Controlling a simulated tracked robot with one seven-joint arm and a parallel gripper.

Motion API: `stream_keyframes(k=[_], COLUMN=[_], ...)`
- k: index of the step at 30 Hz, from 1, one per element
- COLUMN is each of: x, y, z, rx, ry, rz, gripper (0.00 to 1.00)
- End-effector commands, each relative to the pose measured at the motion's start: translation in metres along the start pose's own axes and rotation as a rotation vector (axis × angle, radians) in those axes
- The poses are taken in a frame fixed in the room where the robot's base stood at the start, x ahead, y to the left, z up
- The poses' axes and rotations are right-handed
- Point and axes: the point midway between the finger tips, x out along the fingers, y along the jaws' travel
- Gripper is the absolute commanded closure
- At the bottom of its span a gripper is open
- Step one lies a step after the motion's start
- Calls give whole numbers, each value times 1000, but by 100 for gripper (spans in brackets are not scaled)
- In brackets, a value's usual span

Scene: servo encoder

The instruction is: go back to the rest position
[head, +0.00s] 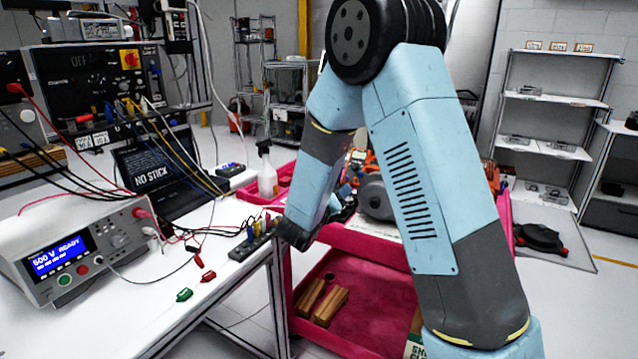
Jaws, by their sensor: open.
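My blue and grey arm rises from the lower right, bends at the top and comes down to a dark wrist beside the right edge of the white bench (185,325). My gripper (343,208) shows only in part, as a small dark shape to the right of the wrist, in front of the red cart. Its fingers are small and partly hidden by my own arm. I see nothing held in it. It is open.
A tester reading "500 V READY" (75,258), a laptop (160,170), cables and a dark terminal strip (252,240) crowd the bench. A spray bottle (267,172) stands behind. The red cart (370,318) with wooden blocks (330,305) is close. Shelves (555,100) stand back right.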

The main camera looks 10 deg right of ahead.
Motion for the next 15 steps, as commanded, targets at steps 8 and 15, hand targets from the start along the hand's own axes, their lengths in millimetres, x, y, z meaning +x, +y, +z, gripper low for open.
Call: stream_keyframes(k=[8,15], x=[5,-12], y=[-25,-54], z=[43,75], rx=[-234,-537], ry=[-30,-145], rz=[238,460], gripper=[52,52])
